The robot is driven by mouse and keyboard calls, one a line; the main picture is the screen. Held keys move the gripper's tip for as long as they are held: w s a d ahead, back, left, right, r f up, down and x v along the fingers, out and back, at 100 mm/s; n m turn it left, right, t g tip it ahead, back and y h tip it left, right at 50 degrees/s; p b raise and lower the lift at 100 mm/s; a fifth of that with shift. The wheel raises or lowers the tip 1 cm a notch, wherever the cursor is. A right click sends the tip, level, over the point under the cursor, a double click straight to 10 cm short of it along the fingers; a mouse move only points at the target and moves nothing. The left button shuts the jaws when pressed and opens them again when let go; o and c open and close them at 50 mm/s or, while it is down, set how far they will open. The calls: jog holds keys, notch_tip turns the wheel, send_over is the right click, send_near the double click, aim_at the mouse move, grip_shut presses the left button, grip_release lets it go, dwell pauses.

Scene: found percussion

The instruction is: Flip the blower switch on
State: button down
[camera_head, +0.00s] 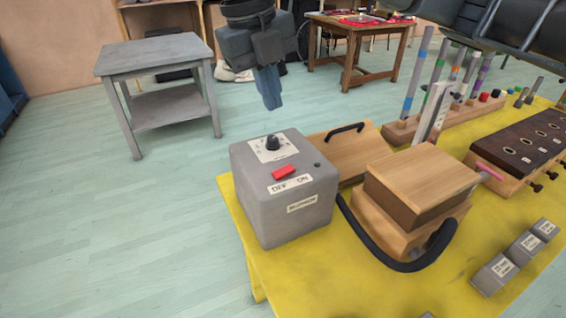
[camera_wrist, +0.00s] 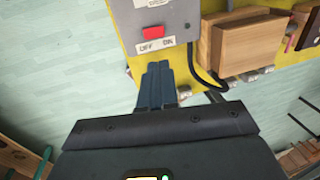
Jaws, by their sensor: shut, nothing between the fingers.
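The grey blower box (camera_head: 265,213) stands at the near left corner of the yellow table. Its sloped face has a red rocker switch (camera_head: 284,172) between a black knob above and an OFF/ON label (camera_head: 290,184) below, OFF at left and ON at right. I cannot tell which side of the rocker is pressed. My gripper (camera_head: 272,105) is shut and empty, pointing down above the back of the box in the head view. In the wrist view the closed fingers (camera_wrist: 158,68) appear below the red switch (camera_wrist: 153,30), apart from it.
A black hose (camera_head: 385,252) runs from the box to wooden bellows (camera_head: 418,190). A wooden board with a black handle (camera_head: 343,152) lies right behind the box. Upright tubes (camera_head: 433,75) stand farther back. A grey side table (camera_head: 155,58) stands on open floor at left.

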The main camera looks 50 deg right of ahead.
aim_at(289, 169)
jog(key=x, duration=1.4)
jog(key=shift+f, duration=0.1)
